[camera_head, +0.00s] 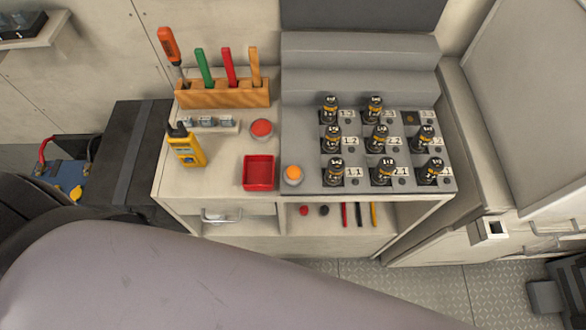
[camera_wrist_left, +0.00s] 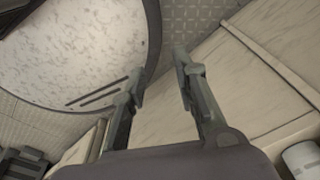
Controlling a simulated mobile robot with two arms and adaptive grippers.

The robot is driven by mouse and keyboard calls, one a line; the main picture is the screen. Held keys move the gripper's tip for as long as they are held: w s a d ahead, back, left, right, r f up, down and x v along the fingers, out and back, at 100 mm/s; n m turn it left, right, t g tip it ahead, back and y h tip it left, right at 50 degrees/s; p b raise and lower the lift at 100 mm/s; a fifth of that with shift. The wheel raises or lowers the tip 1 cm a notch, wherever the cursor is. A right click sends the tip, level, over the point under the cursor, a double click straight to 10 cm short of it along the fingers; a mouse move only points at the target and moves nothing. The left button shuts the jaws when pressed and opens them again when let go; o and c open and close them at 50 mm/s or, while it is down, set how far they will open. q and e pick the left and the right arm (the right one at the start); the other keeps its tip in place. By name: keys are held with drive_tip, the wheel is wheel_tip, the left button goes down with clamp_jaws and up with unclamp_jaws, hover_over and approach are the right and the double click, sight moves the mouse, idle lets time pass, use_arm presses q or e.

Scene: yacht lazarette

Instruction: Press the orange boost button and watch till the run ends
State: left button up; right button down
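The orange button (camera_head: 293,173) is a domed cap on a round pale base. It stands at the front of the bench top, between a red tray and the grey rack, with nothing touching it. I cannot tell whether it is lit. My left gripper (camera_wrist_left: 160,75) shows only in the left wrist view. Its two fingers are apart with nothing between them, over beige panels and patterned floor; the button is not in that view. My right gripper is in neither view.
A red button (camera_head: 261,129) sits behind the red tray (camera_head: 258,172). The grey rack (camera_head: 310,187) holds several black cylinders. A yellow handheld device (camera_head: 187,149) stands left, before a wooden tool block (camera_head: 222,95). My own arm link crosses the foreground.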

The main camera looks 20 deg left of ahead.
use_arm(q)
clamp_jaws()
idle(1.3)
